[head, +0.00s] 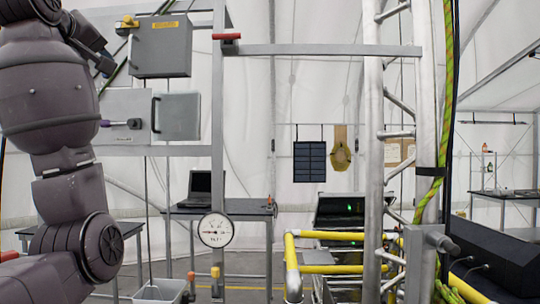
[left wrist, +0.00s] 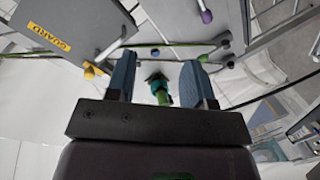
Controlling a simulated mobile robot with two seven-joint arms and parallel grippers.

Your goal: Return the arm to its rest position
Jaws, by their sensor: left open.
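My left arm (head: 60,150) fills the left side of the head view, bent, with its gripper out of that frame. In the left wrist view my left gripper (left wrist: 160,72) is open. Its two dark blue fingers stand apart. A small teal and green part (left wrist: 158,90) shows between them; I cannot tell how far beyond the fingers it lies. The fingers do not appear closed on anything. My right gripper is in neither view.
A grey box (head: 160,48) with a yellow label and a grey panel (head: 125,112) are beside my left arm. A metal frame post (head: 217,130), a round gauge (head: 215,230), yellow pipes (head: 330,268) and a truss tower (head: 374,150) stand ahead. A laptop (head: 204,188) sits behind.

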